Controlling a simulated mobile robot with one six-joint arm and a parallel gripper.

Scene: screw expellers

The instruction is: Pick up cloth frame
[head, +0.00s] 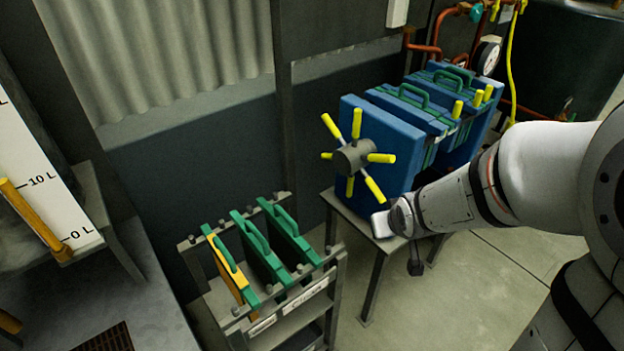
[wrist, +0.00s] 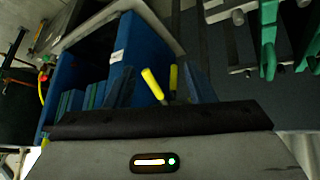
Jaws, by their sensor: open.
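Three flat frames with top handles stand upright in a low grey rack in the head view: a yellow one with a green handle (head: 228,268), a green one in the middle (head: 262,255) and a green one on the right (head: 290,238). I cannot tell which is the cloth frame. Green frames also show at the upper right of the wrist view (wrist: 268,40). In the head view my arm's end is beside the blue press (head: 375,115), right of the rack and apart from the frames.
The press has a yellow-spoked handwheel (head: 353,157) facing the rack side and stands on a grey table (head: 345,208). More green-handled plates sit in it. A level scale (head: 35,165) stands at the left. Clear floor (head: 500,275) lies right of the table.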

